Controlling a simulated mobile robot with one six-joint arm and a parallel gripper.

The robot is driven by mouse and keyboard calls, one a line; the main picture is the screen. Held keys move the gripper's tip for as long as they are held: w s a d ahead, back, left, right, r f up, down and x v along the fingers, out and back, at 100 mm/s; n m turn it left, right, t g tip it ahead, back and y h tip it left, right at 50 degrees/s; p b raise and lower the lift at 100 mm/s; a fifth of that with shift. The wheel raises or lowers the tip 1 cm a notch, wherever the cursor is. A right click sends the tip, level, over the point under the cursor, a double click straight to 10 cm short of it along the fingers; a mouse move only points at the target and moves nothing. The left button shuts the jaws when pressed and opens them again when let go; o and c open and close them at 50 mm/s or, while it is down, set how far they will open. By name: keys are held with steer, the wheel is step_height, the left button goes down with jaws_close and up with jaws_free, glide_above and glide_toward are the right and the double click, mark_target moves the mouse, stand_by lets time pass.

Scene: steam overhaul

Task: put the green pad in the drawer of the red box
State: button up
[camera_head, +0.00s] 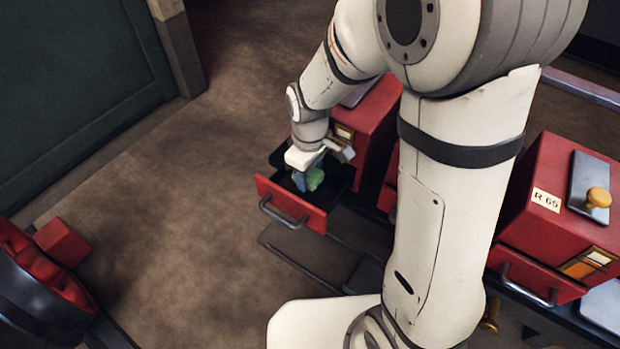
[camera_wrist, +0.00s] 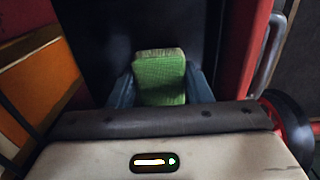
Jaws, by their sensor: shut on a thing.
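The green pad (camera_wrist: 160,78) is between the two blue-grey fingers of my gripper (camera_wrist: 160,90) in the wrist view. In the head view the green pad (camera_head: 315,178) shows at my gripper (camera_head: 305,180), over the open drawer (camera_head: 293,208) of a red box (camera_head: 372,112). The drawer is pulled out, with a dark inside and a grey bar handle. My gripper is shut on the pad and points down into the drawer opening. I cannot tell whether the pad touches the drawer floor. My arm hides part of the red box.
Another red box (camera_head: 560,185), labelled R 65, stands at the right with its drawer shut and a brass knob on top. A dark round thing with red parts (camera_head: 40,280) is at the lower left. The brown floor left of the drawer is clear.

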steer(key=shift+f, duration=0.9)
steer(key=shift+f, duration=0.2)
steer(key=o, duration=1.1)
steer(key=shift+c, duration=0.2)
steer(key=shift+r, duration=0.15)
